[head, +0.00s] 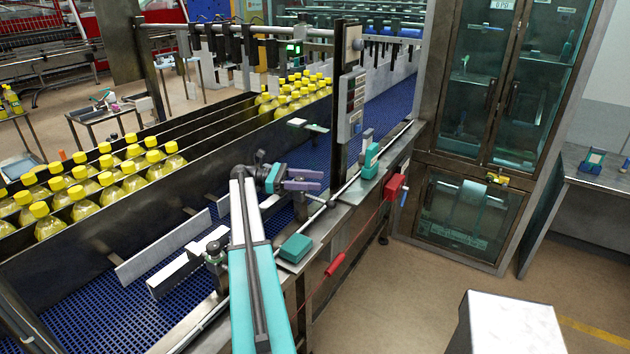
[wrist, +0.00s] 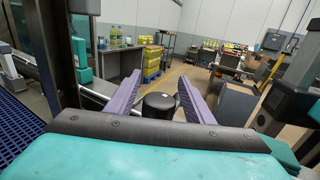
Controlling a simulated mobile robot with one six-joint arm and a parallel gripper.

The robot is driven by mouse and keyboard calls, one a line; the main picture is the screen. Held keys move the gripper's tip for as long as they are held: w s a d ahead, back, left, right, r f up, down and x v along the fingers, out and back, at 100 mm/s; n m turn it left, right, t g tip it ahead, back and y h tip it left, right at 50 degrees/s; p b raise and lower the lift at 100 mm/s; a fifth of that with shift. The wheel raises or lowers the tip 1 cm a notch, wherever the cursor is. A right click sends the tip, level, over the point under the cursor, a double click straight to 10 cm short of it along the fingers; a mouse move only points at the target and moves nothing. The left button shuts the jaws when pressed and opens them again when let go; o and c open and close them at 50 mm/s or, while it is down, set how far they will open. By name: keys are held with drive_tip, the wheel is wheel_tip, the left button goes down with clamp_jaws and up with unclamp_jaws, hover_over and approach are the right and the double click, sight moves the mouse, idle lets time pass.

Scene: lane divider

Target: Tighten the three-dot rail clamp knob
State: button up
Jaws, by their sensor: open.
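My gripper (head: 319,180) reaches over the conveyor's near rail in the head view, its two purple fingers apart and empty. In the wrist view my gripper (wrist: 161,84) is open, with a round black knob (wrist: 159,104) showing between the fingers. I cannot tell whether the fingers touch it. In the head view a small dark knob (head: 331,203) sits on the rail just below the fingertips. Another clamp with a dark knob (head: 214,252) stands left of my arm. No dot marks can be made out on either.
A teal box (head: 295,248) lies on the conveyor's near edge. A dark post (head: 346,100) with a control panel stands beyond the gripper. A teal device (head: 370,160) and a red switch box (head: 396,187) are to its right. Yellow-capped bottles (head: 110,180) fill the lanes at left.

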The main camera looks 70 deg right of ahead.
drive_tip(key=r, duration=0.1)
drive_tip(key=a+r+b, duration=0.1)
drive_tip(key=r+b, duration=0.1)
drive_tip(key=shift+s+a, duration=0.3)
drive_tip(key=shift+s, duration=0.05)
drive_tip(key=s+a+b, duration=0.2)
drive_tip(key=a+b, duration=0.1)
drive_tip(key=a, duration=0.3)
drive_tip(key=s+a+r+b, duration=0.1)
drive_tip(key=s+a+b, duration=0.1)
drive_tip(key=a, duration=0.5)
drive_tip(key=shift+s+a+r+b, duration=0.25)
drive_tip(key=shift+s+b, duration=0.1)
drive_tip(key=shift+b, duration=0.05)
drive_tip(key=shift+s, duration=0.1)
